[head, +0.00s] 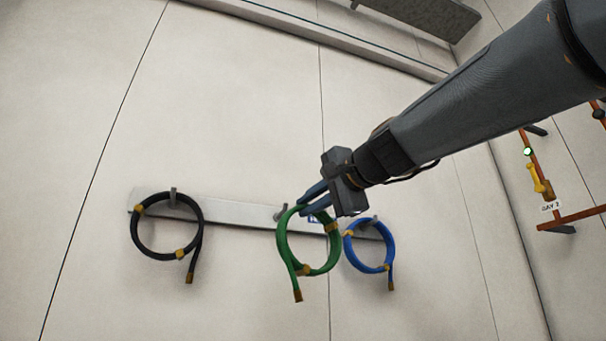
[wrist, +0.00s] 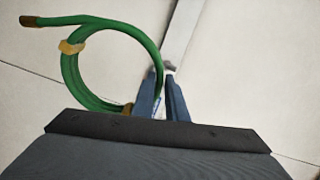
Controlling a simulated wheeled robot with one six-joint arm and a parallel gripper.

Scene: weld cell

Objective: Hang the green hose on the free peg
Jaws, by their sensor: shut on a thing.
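The green hose (head: 281,243) is a coil with brass-coloured bands and a loose tail. My gripper (head: 311,201) is shut on the top of its loop, in front of the rail. In the wrist view the hose (wrist: 72,88) reaches between the fingers of my gripper (wrist: 163,92). The free peg (head: 281,212) is on the middle of the rail, just left of the fingers and near the upper left of the green loop. Whether the hose touches this peg I cannot tell. A peg end (wrist: 169,67) shows just beyond the fingertips in the wrist view.
The pale rail (head: 240,212) runs across the wall. A black hose (head: 135,229) hangs on its left peg (head: 173,197). A blue hose (head: 349,258) hangs on the right, close beside the green one. The wall between the black and green hoses is clear.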

